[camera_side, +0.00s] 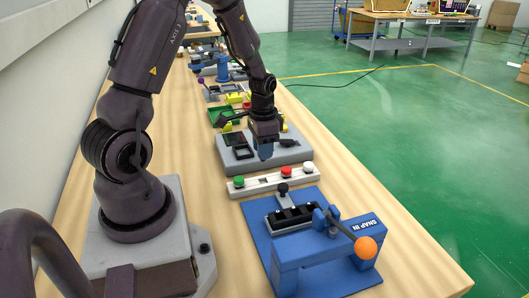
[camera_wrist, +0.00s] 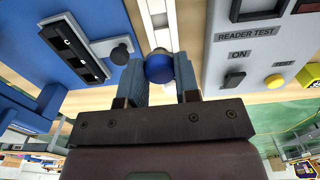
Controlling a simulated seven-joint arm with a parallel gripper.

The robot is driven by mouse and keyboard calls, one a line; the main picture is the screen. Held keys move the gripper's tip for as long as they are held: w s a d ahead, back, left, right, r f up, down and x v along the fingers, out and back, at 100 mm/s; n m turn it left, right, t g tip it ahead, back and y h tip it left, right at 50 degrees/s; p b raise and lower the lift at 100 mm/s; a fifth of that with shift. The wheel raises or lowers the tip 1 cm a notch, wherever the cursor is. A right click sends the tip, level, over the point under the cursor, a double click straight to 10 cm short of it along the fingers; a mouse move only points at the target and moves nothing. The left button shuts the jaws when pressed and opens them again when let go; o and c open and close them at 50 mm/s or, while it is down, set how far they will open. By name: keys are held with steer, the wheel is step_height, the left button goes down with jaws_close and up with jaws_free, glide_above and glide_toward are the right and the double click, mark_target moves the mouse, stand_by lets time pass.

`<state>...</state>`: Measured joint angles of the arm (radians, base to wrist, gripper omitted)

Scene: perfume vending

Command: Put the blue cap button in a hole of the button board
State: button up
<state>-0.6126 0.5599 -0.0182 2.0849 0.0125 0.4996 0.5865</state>
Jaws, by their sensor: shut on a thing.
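In the wrist view my gripper (camera_wrist: 160,82) is shut on the blue cap button (camera_wrist: 159,68), a round dark-blue piece between the two blue fingers. In the side view my gripper (camera_side: 265,153) hangs above the near edge of a grey box, just behind the white strip; the button is too small to make out there. A black board with several openings, seemingly the button board (camera_side: 291,215), lies in the blue "SNAP IN" fixture, nearer the camera than my gripper. It also shows at upper left of the wrist view (camera_wrist: 72,52), apart from the button.
The blue fixture (camera_side: 350,275) has a lever with an orange ball (camera_side: 365,248). A grey reader-test box (camera_side: 290,150) stands behind the strip.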

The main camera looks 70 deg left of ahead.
steer(key=shift+f, duration=3.15)
steer(key=shift+f, duration=0.7)
steer(key=o, duration=1.4)
steer(key=shift+o, duration=0.2)
steer(key=shift+r, duration=3.5)
